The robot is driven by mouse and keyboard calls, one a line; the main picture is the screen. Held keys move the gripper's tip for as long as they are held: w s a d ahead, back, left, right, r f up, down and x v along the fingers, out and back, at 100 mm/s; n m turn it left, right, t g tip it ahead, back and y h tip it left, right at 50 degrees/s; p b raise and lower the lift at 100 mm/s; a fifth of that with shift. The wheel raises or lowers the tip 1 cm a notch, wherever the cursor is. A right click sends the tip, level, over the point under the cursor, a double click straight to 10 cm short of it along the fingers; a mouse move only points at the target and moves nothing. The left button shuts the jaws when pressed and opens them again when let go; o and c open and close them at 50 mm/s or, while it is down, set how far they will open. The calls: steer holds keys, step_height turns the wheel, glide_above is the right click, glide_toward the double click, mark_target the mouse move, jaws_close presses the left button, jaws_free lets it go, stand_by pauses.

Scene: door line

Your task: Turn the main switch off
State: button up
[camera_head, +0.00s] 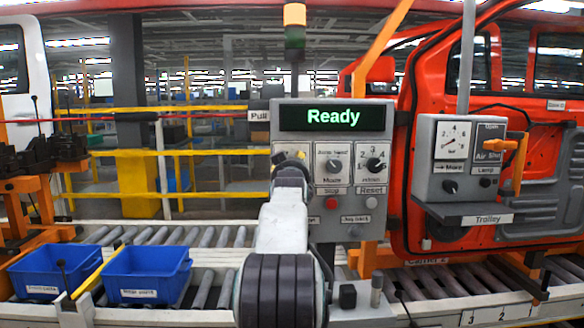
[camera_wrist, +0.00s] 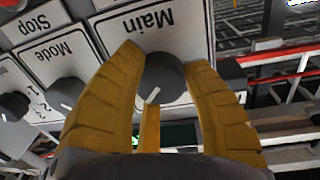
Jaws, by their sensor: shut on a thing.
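The main switch (camera_wrist: 165,72) is a dark round knob on a plate labelled Main, which appears upside down in the wrist view. A white mark on the knob points to the lower left in that view. The yellow fingers of my gripper (camera_wrist: 167,60) are shut on the knob, one on each side. In the head view my gripper (camera_head: 288,158) is at the left part of the grey control panel (camera_head: 325,258), and my arm hides the main switch there. The panel's display (camera_head: 333,117) reads "Ready" in green.
The Mode knob (camera_wrist: 66,92) sits beside the Main plate, with a red Stop button (camera_head: 331,203) below it in the head view. A Trolley box (camera_head: 448,187) and an orange car door are at the right. Blue bins (camera_head: 146,276) stand at the lower left.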

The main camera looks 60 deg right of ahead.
steer(key=n+b, duration=0.2)
steer(key=b, duration=0.1)
steer(key=shift+n, duration=0.3)
steer(key=shift+r+n+t+b, duration=0.15)
steer(key=shift+n+b, duration=0.2)
steer(key=shift+n, duration=0.8)
steer(key=shift+r+n+t+b, duration=0.15)
steer(key=shift+n+b, duration=0.15)
steer(key=shift+n, duration=0.85)
steer(key=shift+a+h, duration=0.1)
steer(key=shift+h, duration=0.2)
steer(key=o, duration=0.8)
steer(key=shift+w, duration=0.1)
steer(key=o, duration=0.4)
steer(key=shift+f, duration=0.3)
steer(key=shift+v, duration=5.9)
steer(key=shift+r, duration=0.15)
